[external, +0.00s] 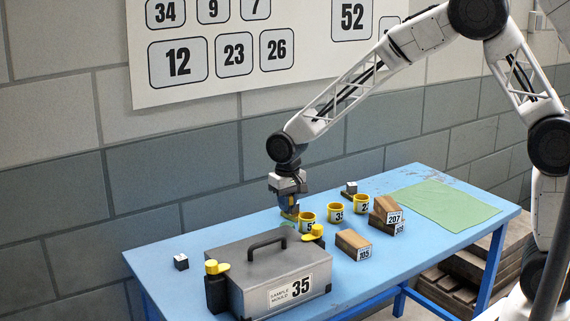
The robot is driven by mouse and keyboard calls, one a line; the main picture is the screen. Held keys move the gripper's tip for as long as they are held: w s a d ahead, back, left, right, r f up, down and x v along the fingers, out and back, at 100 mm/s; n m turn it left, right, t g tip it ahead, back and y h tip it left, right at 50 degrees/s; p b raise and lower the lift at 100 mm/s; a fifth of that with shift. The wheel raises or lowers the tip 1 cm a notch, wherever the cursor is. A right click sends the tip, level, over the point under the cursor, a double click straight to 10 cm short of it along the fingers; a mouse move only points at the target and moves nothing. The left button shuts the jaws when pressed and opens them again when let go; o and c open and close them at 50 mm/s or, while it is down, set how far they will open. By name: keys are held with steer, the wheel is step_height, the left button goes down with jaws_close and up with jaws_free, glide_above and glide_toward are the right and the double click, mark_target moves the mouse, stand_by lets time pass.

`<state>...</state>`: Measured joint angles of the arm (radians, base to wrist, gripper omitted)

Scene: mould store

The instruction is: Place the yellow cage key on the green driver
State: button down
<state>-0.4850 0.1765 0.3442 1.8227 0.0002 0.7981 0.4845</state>
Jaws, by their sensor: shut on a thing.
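My gripper (289,206) points down over the blue table, behind the grey case. It is shut on a small yellow thing (291,214), which looks like the yellow cage key; its shape is mostly hidden by the fingers. A little green (288,224) shows just below the gripper, behind the case, and may be the green driver. It is too small and covered to be sure. I cannot tell whether the yellow thing touches it.
A grey case (265,260) marked 35, with yellow-topped black clasps, stands in front. Yellow numbered cups (335,212) stand close right of my gripper. Wooden blocks (353,243) and a green mat (443,204) lie further right.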

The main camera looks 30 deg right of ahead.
stand_by(0.3)
steer(key=shift+f, duration=1.8)
steer(key=c, duration=1.1)
jaws_free()
steer(key=shift+f, duration=0.15)
step_height(320, 180, up, 12)
steer(key=shift+r, duration=0.2)
steer(key=shift+d, duration=0.1)
